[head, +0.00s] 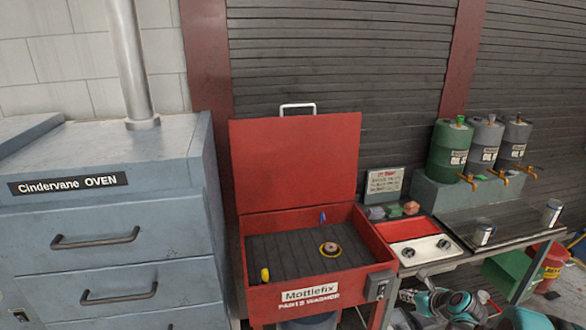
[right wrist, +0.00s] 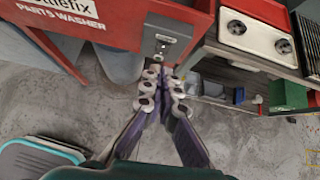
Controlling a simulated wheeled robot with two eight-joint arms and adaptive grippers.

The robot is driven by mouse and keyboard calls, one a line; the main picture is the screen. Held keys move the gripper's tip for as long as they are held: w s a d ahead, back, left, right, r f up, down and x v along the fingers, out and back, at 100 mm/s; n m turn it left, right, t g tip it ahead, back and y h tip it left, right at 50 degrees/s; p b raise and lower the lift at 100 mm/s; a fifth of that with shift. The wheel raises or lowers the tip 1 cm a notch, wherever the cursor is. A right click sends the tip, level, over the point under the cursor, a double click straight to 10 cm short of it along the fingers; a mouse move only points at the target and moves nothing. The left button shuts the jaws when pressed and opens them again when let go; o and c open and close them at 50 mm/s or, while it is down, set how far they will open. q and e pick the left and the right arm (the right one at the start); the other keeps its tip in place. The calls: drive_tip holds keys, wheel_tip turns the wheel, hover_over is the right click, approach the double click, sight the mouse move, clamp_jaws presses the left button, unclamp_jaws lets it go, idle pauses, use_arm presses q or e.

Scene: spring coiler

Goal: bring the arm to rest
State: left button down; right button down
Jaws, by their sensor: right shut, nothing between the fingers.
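My right gripper (right wrist: 164,78) is shut and empty in the right wrist view, its fingertips together. In that view the tips overlap the lower edge of the grey switch box (right wrist: 166,40) on the red parts washer; I cannot tell how far apart they are. My right arm (head: 455,302), teal and grey, shows at the lower right of the head view, in front of the bench. My left gripper is in neither view.
The red parts washer (head: 317,284) stands with its lid (head: 300,160) up. A blue oven (head: 110,220) is at left. At right are a two-knob panel (head: 430,250), cans and drums (head: 450,150). In the right wrist view, grey floor (right wrist: 260,150) lies below.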

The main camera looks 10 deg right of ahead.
drive_tip(key=s+a+r+n+g, duration=0.1)
drive_tip(key=s+a+r+n, duration=0.3)
drive_tip(key=a+n, duration=0.4)
drive_tip(key=s+a+r+n+g, duration=0.1)
drive_tip(key=s+a+r+n, duration=0.25)
drive_tip(key=a+n, duration=0.45)
drive_tip(key=s+a+n, duration=0.9)
drive_tip(key=s+n, duration=0.4)
drive_tip(key=n, duration=0.5)
drive_tip(key=shift+s+r+h, duration=0.25)
drive_tip(key=shift+s+h, duration=0.15)
